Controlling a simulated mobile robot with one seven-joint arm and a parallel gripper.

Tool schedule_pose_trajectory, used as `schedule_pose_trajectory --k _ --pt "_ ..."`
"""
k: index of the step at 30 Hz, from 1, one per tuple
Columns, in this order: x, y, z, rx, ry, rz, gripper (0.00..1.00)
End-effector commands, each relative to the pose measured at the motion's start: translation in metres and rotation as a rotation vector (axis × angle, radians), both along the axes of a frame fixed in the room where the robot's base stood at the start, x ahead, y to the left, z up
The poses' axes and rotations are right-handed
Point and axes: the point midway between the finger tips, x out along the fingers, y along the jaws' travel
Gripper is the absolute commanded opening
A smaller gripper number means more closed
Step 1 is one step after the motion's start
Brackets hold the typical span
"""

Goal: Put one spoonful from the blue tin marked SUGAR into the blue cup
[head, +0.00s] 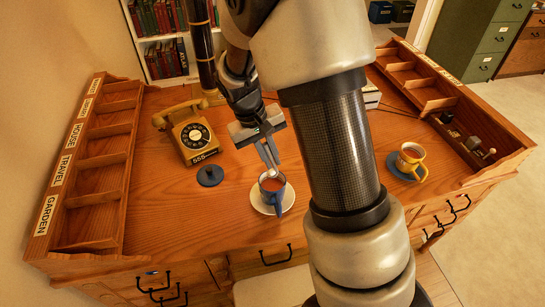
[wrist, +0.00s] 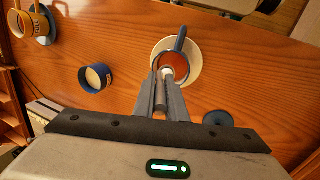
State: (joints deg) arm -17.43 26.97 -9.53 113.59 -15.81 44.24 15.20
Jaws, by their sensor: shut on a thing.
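The blue cup (head: 279,201) holds reddish-brown liquid and stands upright on a white saucer (head: 258,203). In the wrist view the cup (wrist: 181,40) is just beyond my fingertips. My gripper (head: 268,153) is shut on a spoon (wrist: 161,92), above the near side of the cup. The spoon's bowl carries something white (wrist: 167,73) and looks level, over the cup's rim area; its exact height is unclear. A round blue tin (wrist: 95,78), open with white contents, stands left in the wrist view. Its marking is unreadable there, and my arm hides it in the head view.
A dark blue lid (head: 210,176) lies left of the cup. A yellow telephone (head: 193,137) stands behind it. A yellow cup (head: 411,160) on a blue saucer (head: 396,171) stands right. Wooden pigeonhole racks (head: 100,160) edge the desk. The front left desktop is clear.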

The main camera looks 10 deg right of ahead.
Motion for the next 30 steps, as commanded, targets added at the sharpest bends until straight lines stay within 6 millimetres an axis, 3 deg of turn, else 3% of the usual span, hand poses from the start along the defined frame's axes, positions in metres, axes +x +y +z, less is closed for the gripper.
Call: schedule_pose_trajectory --k 6,15,25,30 --pt "0.0 0.003 -0.002 -0.021 0.003 0.005 0.0" --pt "0.001 0.018 -0.005 -0.259 0.017 0.004 0.0" --pt "0.001 0.02 -0.006 -0.291 0.02 0.004 0.0" --pt "0.003 0.032 -0.014 -0.477 0.031 0.009 0.0"
